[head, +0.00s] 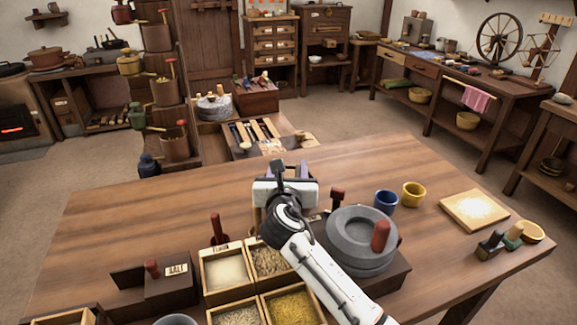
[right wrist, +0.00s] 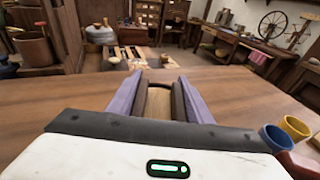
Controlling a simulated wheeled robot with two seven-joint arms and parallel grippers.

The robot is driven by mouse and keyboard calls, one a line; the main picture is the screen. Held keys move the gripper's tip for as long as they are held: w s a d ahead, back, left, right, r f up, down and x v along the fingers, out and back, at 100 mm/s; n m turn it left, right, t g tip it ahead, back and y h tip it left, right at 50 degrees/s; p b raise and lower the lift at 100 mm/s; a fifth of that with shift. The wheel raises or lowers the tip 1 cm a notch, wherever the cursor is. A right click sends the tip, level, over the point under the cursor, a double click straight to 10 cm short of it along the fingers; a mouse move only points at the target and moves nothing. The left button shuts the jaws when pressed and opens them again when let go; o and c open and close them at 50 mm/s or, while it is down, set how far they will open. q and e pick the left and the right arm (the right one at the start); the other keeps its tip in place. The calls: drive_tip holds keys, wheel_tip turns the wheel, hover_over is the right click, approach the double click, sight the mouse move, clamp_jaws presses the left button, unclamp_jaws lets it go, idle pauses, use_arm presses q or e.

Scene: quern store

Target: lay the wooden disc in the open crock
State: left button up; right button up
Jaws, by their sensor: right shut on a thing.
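My right gripper (head: 291,172) is over the middle of the table, pointing away toward the far edge. In the right wrist view its purple-sided fingers (right wrist: 155,88) are shut on a light brown wooden piece, the wooden disc (right wrist: 157,103), seen nearly edge-on. The head view does not show the disc clearly behind the gripper. A grey round rim (head: 176,320) is cut off by the bottom edge of the head view; I cannot tell whether it is the open crock. My left gripper is not in view.
On the table, a grey quern (head: 350,247) with a red handle stands right of my arm. Blue (head: 386,200) and yellow (head: 413,194) cups are beyond it. Grain boxes (head: 228,268) and a salt box (head: 170,285) fill the near left. The table's far left is clear.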

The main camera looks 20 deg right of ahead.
drive_tip(key=o, duration=1.1)
drive_tip(key=shift+f, duration=0.25)
drive_tip(key=shift+r, duration=0.25)
drive_tip(key=v, duration=0.4)
drive_tip(key=p+v, duration=0.1)
drive_tip(key=v, duration=0.3)
drive_tip(key=r+v, duration=0.1)
drive_tip(key=v, duration=0.3)
drive_tip(key=shift+p, duration=0.35)
